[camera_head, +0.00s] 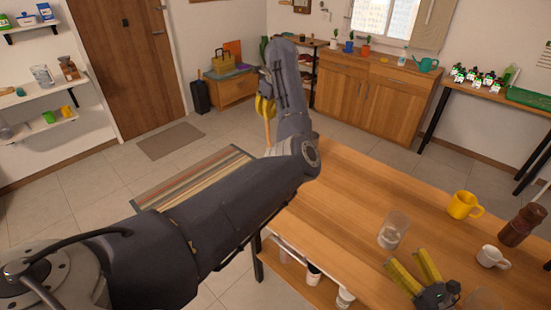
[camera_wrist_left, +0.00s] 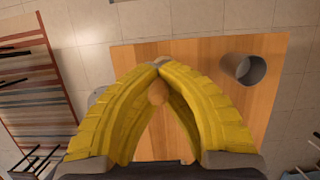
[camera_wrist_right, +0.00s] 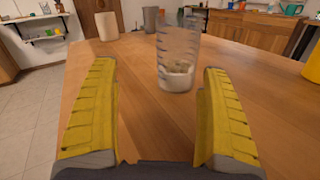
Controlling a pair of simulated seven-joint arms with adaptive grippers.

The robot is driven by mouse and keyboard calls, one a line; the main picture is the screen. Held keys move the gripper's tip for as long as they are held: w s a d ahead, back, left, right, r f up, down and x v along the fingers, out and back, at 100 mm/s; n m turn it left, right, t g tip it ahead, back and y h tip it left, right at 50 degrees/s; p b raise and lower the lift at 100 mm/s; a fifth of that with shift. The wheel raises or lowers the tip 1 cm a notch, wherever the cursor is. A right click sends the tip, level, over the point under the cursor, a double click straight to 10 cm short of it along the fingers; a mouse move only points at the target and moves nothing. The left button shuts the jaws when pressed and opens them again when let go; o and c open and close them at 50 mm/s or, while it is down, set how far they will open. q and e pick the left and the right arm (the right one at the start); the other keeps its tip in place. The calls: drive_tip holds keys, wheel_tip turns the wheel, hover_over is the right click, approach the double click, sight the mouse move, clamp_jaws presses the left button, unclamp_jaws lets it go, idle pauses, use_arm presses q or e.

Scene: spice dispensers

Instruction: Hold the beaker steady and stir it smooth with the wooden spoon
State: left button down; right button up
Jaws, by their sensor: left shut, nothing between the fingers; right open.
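The clear glass beaker (camera_head: 393,230) stands upright on the wooden table with pale contents at its bottom; it also shows in the right wrist view (camera_wrist_right: 178,72). My right gripper (camera_head: 406,258) is open just short of the beaker, fingers pointing towards it and apart from it. My left gripper (camera_head: 265,106) is raised at the table's far left, away from the beaker. Its fingertips (camera_wrist_left: 157,66) meet. A thin wooden piece (camera_head: 267,130), probably the spoon, shows below them, and a rounded wooden end (camera_wrist_left: 157,94) shows between the fingers; I cannot tell how it is held.
A yellow mug (camera_head: 463,205), a white cup (camera_head: 492,257) and a brown grinder (camera_head: 521,226) stand right of the beaker. A cream cup (camera_wrist_right: 107,26) and a grey cup (camera_wrist_right: 151,19) stand at the table's far end. The table between them and the beaker is clear.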

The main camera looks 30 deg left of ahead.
sight(398, 241)
drive_tip(key=shift+w+d+f+n+h, duration=0.2)
drive_tip(key=shift+d+f+h, duration=0.1)
drive_tip(key=shift+d, duration=0.25)
drive_tip(key=shift+w+d+f+n+h, duration=0.1)
drive_tip(key=shift+w+d+f+h, duration=0.15)
drive_tip(key=shift+d, duration=0.25)
drive_tip(key=shift+w, duration=0.2)
drive_tip(key=shift+x, duration=4.6)
drive_tip(key=c, duration=0.9)
drive_tip(key=shift+c, duration=0.2)
drive_tip(key=o, duration=1.1)
drive_tip(key=shift+c, duration=0.2)
